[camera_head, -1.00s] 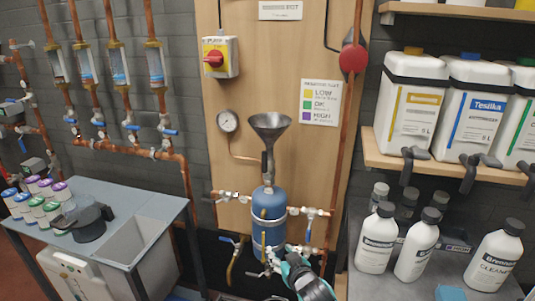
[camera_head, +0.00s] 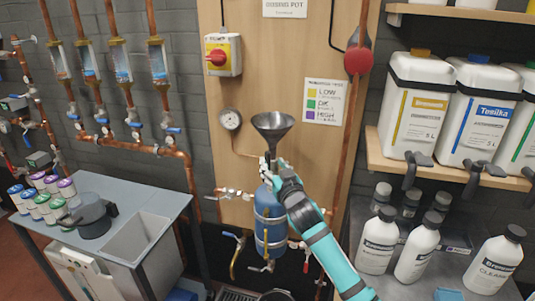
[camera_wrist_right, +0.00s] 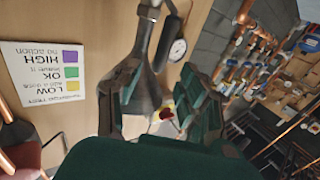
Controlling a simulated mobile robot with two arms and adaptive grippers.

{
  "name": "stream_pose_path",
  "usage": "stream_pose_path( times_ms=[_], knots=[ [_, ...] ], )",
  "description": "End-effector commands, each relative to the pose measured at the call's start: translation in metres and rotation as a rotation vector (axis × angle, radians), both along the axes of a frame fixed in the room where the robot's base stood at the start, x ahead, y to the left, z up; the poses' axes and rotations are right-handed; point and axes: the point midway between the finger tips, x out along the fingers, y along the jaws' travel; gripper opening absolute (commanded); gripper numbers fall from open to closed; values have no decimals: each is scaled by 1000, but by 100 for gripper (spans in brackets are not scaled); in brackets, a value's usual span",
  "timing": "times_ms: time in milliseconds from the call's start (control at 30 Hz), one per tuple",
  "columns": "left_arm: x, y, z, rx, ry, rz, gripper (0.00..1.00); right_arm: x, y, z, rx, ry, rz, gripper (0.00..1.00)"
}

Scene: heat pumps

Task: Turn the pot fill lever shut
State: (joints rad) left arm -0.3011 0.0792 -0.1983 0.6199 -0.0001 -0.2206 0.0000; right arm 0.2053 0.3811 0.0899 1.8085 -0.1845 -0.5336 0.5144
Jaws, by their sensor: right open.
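The blue dosing pot (camera_head: 268,222) is fixed upright to the wooden board. A grey funnel (camera_head: 272,126) stands above it on a narrow neck. My right gripper (camera_head: 271,166) is at this neck, just below the funnel, and hides most of the fill valve. In the right wrist view my gripper (camera_wrist_right: 160,80) is open, with dark green fingers on either side of the upside-down funnel (camera_wrist_right: 144,92). A dark handle (camera_wrist_right: 168,40) beside the neck may be the fill lever. I cannot tell whether the fingers touch it. My left gripper is not in view.
A gauge (camera_head: 230,119) and a red-yellow switch (camera_head: 218,56) are to the left. A copper pipe (camera_head: 347,150) runs down on the right. The shelf (camera_head: 450,172) holds white canisters. Lower side valves with levers flank the pot.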

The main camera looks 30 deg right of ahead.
Motion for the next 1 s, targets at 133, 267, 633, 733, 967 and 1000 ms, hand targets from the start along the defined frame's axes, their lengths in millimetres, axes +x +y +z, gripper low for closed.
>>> stream_pose_path(
  times_ms=[133, 267, 633, 733, 967, 1000],
  knots=[
    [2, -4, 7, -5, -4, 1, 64, 28, -8, 2, -1, 0, 0, 41],
    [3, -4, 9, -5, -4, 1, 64, 45, -12, 1, 1, -1, 0, 41],
    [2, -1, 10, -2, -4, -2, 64, 57, -16, 0, -1, 0, 1, 41],
    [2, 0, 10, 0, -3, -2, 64, 57, -16, 0, -1, 0, 1, 41],
    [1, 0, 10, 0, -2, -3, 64, 57, -16, 0, -1, 0, 1, 12],
    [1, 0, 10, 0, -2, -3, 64, 57, -16, 0, -1, 0, 1, 7]
  ],
)
